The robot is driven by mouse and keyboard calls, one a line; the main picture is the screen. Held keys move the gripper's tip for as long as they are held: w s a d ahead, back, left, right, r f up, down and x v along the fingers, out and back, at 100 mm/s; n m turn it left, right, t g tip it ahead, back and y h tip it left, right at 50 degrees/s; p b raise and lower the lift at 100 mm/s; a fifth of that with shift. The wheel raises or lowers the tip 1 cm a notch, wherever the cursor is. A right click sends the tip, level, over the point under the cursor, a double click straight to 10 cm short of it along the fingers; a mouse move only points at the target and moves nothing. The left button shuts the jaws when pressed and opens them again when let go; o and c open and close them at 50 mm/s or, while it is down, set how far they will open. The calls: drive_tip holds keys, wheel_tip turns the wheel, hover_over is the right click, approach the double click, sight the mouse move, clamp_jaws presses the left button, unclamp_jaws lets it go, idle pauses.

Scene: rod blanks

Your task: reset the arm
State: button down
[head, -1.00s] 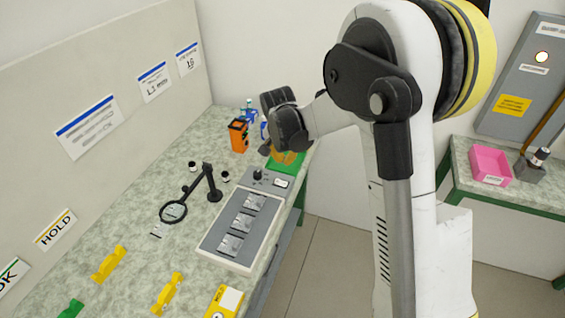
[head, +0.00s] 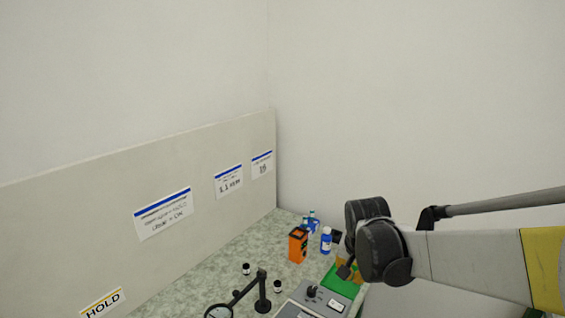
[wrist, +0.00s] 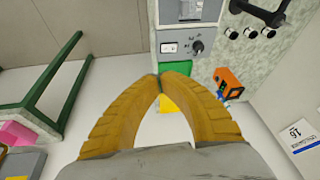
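My gripper (wrist: 159,77) has two curved yellow-orange fingers. In the wrist view their tips meet, with a gap lower between them and nothing seen held. In the head view my dark wrist comes in from the right above the far end of the bench. The fingers are mostly hidden there behind the wrist, over a green mat (head: 341,282). A yellow patch (wrist: 167,105) shows through the gap between the fingers, beyond them; I cannot tell what it is.
An orange box (head: 298,246) and blue-labelled bottles (head: 326,241) stand at the bench's far corner, close to my wrist. A magnifier (head: 262,290) and a grey control box (head: 312,300) are nearer. A green-framed table (wrist: 55,85) stands across open floor.

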drive_tip(key=s+r+n+t+b, duration=0.1)
drive_tip(key=s+n, duration=0.1)
drive_tip(key=s, duration=0.9)
drive_tip(key=s+r+n+t+y+b, duration=0.1)
drive_tip(key=s+n+t+b, duration=0.1)
drive_tip(key=s, duration=0.8)
drive_tip(key=shift+s+r+n, duration=0.15)
drive_tip(key=shift+s+n, duration=0.25)
drive_tip(key=shift+n, duration=0.3)
